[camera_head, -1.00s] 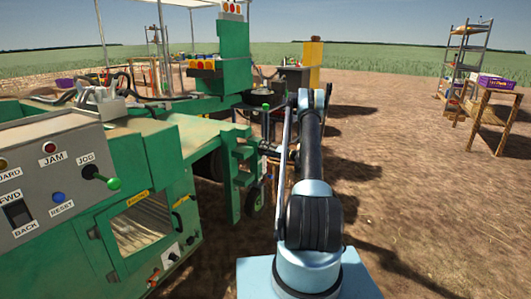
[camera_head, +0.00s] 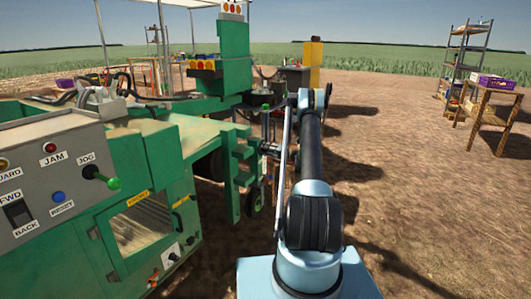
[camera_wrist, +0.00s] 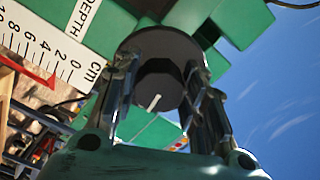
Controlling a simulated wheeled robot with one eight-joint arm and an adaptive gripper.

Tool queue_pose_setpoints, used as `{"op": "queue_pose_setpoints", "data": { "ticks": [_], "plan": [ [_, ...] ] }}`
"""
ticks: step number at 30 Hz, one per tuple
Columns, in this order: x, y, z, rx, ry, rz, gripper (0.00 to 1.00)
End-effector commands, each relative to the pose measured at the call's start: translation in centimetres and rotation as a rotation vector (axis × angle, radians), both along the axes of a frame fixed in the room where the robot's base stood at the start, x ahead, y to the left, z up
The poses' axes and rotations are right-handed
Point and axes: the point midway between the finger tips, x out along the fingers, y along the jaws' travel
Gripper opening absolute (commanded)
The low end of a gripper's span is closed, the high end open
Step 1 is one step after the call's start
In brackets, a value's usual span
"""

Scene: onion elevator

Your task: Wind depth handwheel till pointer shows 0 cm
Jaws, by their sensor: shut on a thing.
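A dark round handwheel (camera_wrist: 160,47) is in the middle of the wrist view. My gripper (camera_wrist: 160,92) is shut on it, one finger on each side. A short pale stub shows in front of the wheel's face. The white depth scale (camera_wrist: 82,22) is at the upper left, with numbers falling to 0 near "cm". The red pointer (camera_wrist: 50,82) has its tip near the 2 mark, short of 0; the exact reading is too small to tell. In the head view my gripper (camera_head: 269,148) is small, beside the green machine, and the wheel cannot be made out.
The green machine (camera_head: 170,215) fills the left side, with a grey control panel (camera_head: 60,175) carrying a JOG lever. A wheel (camera_head: 255,202) stands below my gripper. A wooden table (camera_head: 490,92) with a purple crate and a shelf (camera_head: 465,55) are far right. Ground to the right is clear.

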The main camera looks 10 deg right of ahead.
Motion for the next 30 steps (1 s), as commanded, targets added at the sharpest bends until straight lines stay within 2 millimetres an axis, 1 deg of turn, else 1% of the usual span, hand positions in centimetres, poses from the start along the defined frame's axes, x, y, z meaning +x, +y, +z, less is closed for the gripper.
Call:
{"op": "queue_pose_setpoints", "data": {
  "ticks": [2, 3, 5, 6, 16, 20, 23, 30],
  "plan": [
    [0.1, -0.1, -0.1, -0.003, 0.001, -0.004, 0.14],
    [0.1, -0.1, -0.2, -0.003, 0.0, -0.004, 0.41],
    [0.1, -0.1, -0.2, -0.003, 0.0, -0.004, 0.54],
    [0.1, -0.1, -0.1, -0.003, 0.0, -0.004, 0.59],
    [0.0, -0.1, 0.0, -0.002, -0.001, -0.002, 0.59],
    [-0.5, -0.8, 0.0, -0.002, -0.001, -0.002, 0.59],
    [-1.3, -1.9, 0.0, -0.001, 0.0, -0.004, 0.59],
    [-4.0, -5.7, -0.1, -0.002, 0.0, -0.004, 0.59]
  ]
}}
